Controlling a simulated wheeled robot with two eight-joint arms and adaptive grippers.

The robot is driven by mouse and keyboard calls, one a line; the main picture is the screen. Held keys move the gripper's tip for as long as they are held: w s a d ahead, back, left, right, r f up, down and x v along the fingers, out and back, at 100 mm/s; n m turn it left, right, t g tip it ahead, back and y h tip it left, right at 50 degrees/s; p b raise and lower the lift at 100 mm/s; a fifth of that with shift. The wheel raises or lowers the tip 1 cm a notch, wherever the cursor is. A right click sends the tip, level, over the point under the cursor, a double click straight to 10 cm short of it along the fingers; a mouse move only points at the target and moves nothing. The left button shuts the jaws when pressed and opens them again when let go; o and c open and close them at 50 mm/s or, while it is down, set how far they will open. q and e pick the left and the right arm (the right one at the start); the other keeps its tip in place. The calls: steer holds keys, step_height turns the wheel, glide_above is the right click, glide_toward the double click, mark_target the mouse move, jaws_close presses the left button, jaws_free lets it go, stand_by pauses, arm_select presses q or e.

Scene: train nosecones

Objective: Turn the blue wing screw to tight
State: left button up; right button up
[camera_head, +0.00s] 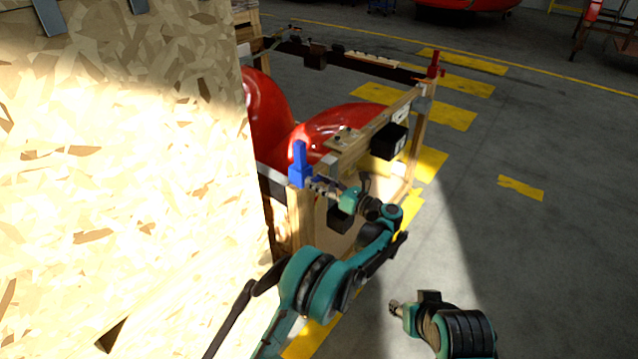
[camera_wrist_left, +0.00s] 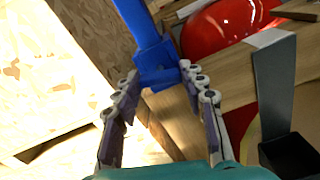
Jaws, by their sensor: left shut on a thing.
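The blue wing screw (camera_head: 299,165) stands at the near top corner of the wooden frame, its handle pointing up. It also shows in the left wrist view (camera_wrist_left: 153,58), at the top between the fingertips. My left gripper (camera_head: 316,184) is at the screw's lower part from the right. In the left wrist view, its two fingers (camera_wrist_left: 160,78) are on either side of the blue base and shut on it. The exact contact is partly hidden. My right arm's end (camera_head: 396,308) is at the bottom right, apart from the frame; its fingers are too small to read.
A large chipboard panel (camera_head: 120,190) fills the left. The wooden frame (camera_head: 418,135) surrounds glossy red nosecones (camera_head: 335,128). A red wing screw (camera_head: 434,65) stands at its far right corner. A black box (camera_head: 389,141) sits on its near side. Open floor lies right.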

arm_select(q)
steer(key=shift+m, duration=7.4)
steer(key=o, duration=1.2)
steer(key=shift+c, duration=0.2)
steer(key=v, duration=1.2)
